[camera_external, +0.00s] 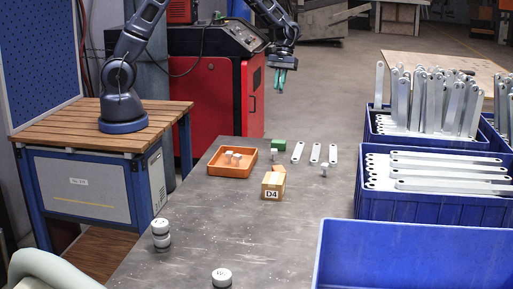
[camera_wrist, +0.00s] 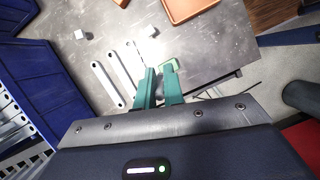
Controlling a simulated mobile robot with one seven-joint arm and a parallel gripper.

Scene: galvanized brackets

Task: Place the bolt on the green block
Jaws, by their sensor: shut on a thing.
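My gripper (camera_external: 281,77) hangs high above the far end of the grey table, with teal fingers. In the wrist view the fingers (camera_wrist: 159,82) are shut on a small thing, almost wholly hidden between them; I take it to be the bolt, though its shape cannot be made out. The green block (camera_external: 278,144) lies on the table well below my gripper. In the wrist view the green block (camera_wrist: 170,66) shows just beyond the fingertips, partly covered by them. The gripper and the block are apart.
Three flat brackets (camera_external: 314,153) lie right of the block. Small pale pieces (camera_external: 273,154) (camera_external: 324,167) stand nearby. An orange tray (camera_external: 217,172) holds small pieces, left; a D4 box (camera_external: 273,192) stands in front. Blue crates (camera_external: 425,206) line the right. White discs (camera_external: 222,277) stand nearer.

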